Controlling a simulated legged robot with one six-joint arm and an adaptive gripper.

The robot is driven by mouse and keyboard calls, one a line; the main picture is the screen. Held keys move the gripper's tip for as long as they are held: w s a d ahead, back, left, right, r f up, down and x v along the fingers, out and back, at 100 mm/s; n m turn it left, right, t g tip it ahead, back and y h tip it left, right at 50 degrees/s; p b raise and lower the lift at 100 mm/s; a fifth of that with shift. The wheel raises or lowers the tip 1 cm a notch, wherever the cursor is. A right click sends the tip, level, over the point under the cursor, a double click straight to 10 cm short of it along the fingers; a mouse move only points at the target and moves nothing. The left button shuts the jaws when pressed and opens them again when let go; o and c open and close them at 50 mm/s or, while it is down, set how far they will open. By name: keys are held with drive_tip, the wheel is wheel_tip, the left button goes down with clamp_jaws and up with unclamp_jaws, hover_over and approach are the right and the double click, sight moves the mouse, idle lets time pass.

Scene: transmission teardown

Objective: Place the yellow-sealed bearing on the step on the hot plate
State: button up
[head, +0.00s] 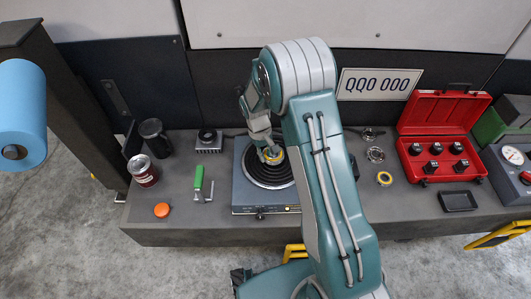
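The hot plate (241,192) is a grey-blue box on the bench, with black round steps (270,178) on top. My gripper (271,151) reaches down over the back of these steps. A small yellow-ringed bearing (272,156) is at my fingertips, over or on the upper step. I cannot tell whether it rests there or is held slightly above, because my fingers are small and partly cover it. A second yellow ring (384,179) lies flat on the bench right of my arm. My arm hides the right edge of the hot plate.
An open red case (439,157), a black tray (458,201) and a gauge box (508,170) are at right. A green-handled tool (199,179), a can (143,171) and an orange cap (162,210) are at left.

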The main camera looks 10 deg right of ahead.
drive_tip(key=o, duration=0.4)
drive_tip(key=shift+d, duration=0.15)
drive_tip(key=v, duration=1.4)
drive_tip(key=s+d+r+m+t, duration=0.2)
drive_tip(key=s+d+r+t, duration=0.1)
drive_tip(key=s+r, duration=0.95)
drive_tip(key=shift+s+d+r+m+t+y, duration=0.25)
drive_tip(key=shift+s+r+t, duration=0.7)
drive_tip(key=shift+s, duration=1.55)
drive_tip(key=shift+s+d+r+m+t+y, duration=0.3)
drive_tip(key=shift+s+r+t, duration=0.6)
drive_tip(key=shift+s, duration=1.65)
drive_tip(key=shift+s+d+r+m+t+y, duration=0.15)
drive_tip(key=shift+s+r+m+t, duration=0.35)
drive_tip(key=shift+s+r, duration=1.4)
